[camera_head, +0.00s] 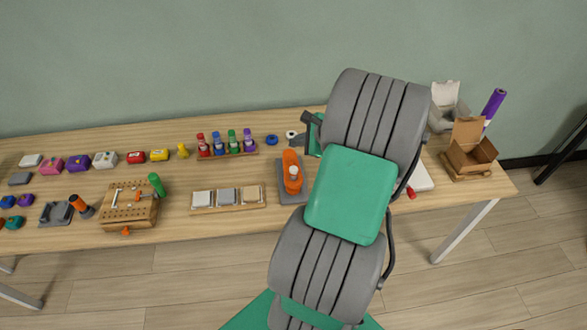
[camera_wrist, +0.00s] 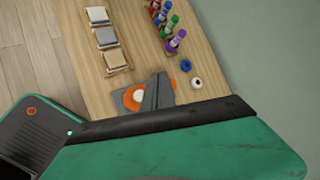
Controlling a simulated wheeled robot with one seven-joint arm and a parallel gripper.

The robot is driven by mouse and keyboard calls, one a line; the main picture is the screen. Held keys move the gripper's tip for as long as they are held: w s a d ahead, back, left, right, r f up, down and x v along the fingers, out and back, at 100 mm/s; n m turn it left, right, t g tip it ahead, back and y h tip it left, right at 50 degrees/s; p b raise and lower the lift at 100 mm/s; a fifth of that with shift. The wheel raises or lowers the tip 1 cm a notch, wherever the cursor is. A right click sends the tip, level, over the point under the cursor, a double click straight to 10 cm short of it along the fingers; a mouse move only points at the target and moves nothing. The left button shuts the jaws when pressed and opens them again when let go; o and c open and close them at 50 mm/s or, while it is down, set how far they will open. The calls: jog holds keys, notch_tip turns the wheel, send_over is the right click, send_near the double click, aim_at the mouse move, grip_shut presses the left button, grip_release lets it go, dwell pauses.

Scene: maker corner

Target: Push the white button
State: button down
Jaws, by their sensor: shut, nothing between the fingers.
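Three square pads sit in a row on a wooden base (camera_head: 228,209) near the table's front edge. The left one is a white square button (camera_head: 203,198), the middle one grey (camera_head: 227,196) and the right one beige (camera_head: 250,194). In the wrist view the white button (camera_wrist: 97,15) is at the upper left, with its top uncovered. My gripper (camera_wrist: 156,92) is shut and empty. It shows above an orange item (camera_wrist: 132,98) on a grey plate, to the right of the pads in the head view and apart from them. My arm hides part of the table there.
An orange item with a pale top (camera_head: 293,172) stands just right of the pads. Several coloured bottles (camera_head: 233,143) stand in a rack behind them. A wooden block with tools (camera_head: 128,208) is to their left. Bare table lies between the pads and the bottles.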

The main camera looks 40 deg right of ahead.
jog(key=b, duration=0.7)
send_over(296, 170)
notch_tip(296, 170, down, 8)
jog(key=shift+f, duration=0.4)
jog(key=shift+f, duration=0.1)
dwell(1.2)
jog(key=shift+f, duration=0.3)
jog(key=shift+s+f+b, duration=0.1)
jog(key=shift+f+b, duration=0.35)
jog(key=shift+f, duration=0.2)
dwell(0.6)
jog(key=shift+r, duration=0.15)
jog(key=shift+r+p, duration=0.85)
jog(key=shift+p, duration=0.2)
jog(key=shift+r, duration=0.1)
